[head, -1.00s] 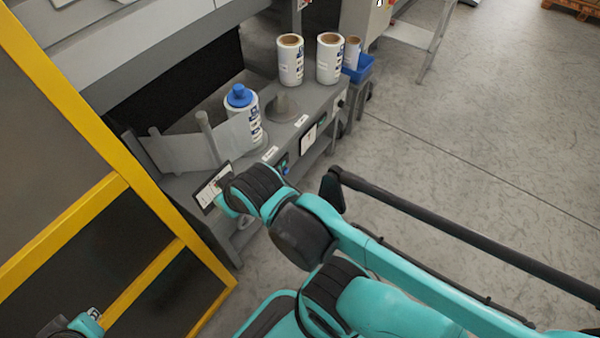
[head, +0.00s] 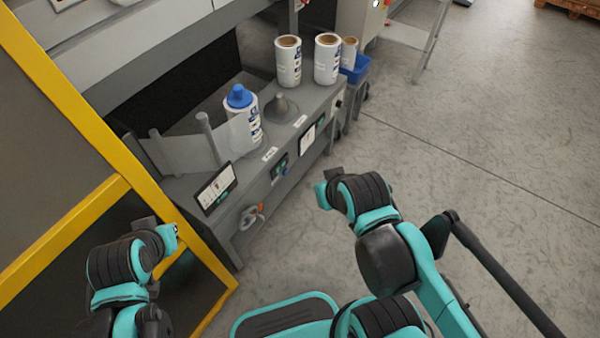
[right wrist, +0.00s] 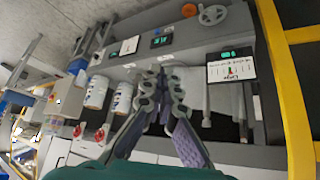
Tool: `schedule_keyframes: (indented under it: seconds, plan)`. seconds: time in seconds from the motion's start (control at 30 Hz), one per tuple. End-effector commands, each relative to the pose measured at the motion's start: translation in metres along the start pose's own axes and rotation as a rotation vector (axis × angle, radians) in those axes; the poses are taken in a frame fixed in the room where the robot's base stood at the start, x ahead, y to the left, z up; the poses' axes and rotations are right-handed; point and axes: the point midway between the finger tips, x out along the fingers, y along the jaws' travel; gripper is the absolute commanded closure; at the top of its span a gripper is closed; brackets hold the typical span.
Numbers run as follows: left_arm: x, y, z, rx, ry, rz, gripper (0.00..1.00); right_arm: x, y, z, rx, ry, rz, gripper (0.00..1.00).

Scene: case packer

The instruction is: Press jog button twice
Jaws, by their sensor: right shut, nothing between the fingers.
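The machine's front face carries a small dark control panel (head: 279,168) with a green display and a lit blue spot; it also shows in the right wrist view (right wrist: 162,38). I cannot read which button is the jog button. My right gripper (right wrist: 166,72) is shut and empty in the right wrist view, its tips pointing toward the machine front and apart from the panel. In the head view my right wrist hangs to the right of the panel and hides the fingers. My left wrist is at the lower left by the yellow frame; its fingers are hidden.
A tilted screen (head: 216,188) stands left of the panel, with a handwheel (head: 248,217) and orange knob (head: 260,209) below. A second display (head: 308,138) sits to the right. White label rolls (head: 289,65) stand on the ledge. A yellow frame (head: 110,205) borders the left.

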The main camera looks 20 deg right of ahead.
Motion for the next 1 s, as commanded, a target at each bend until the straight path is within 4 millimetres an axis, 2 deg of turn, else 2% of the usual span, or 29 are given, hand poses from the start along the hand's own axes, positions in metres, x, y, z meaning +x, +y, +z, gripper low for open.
schedule_keyframes:
  seconds: [0.17, 0.27, 0.37, 0.47, 0.57, 0.73, 0.9, 1.0]
  plan:
    - [0.0, 0.0, 0.0, 0.0, 0.0, 0.0, 1.0, 0.001, 0.0, -0.002, 0.013, -0.002, -0.001, 1.0]
    - [-0.001, 0.0, 0.0, 0.0, 0.0, 0.0, 1.0, 0.003, 0.001, -0.013, 0.075, -0.011, -0.003, 1.0]
    - [-0.001, 0.0, -0.001, 0.0, 0.0, 0.0, 1.0, 0.012, 0.002, -0.035, 0.208, -0.032, -0.007, 1.0]
    - [-0.002, 0.0, -0.002, 0.0, 0.0, 0.0, 1.0, 0.029, 0.005, -0.065, 0.399, -0.061, -0.008, 1.0]
    - [-0.003, 0.0, -0.003, 0.0, 0.0, 0.0, 1.0, 0.055, 0.009, -0.093, 0.607, -0.095, -0.006, 1.0]
    - [-0.005, 0.0, -0.004, 0.0, 0.0, 0.0, 1.0, 0.115, 0.018, -0.13, 0.961, -0.154, 0.009, 1.0]
    - [-0.007, 0.0, -0.005, 0.0, 0.0, 0.0, 1.0, 0.189, 0.031, -0.15, 1.311, -0.215, 0.04, 1.0]
    - [-0.007, 0.0, -0.005, 0.0, 0.0, 0.0, 1.0, 0.238, 0.039, -0.151, 1.516, -0.25, 0.066, 1.0]
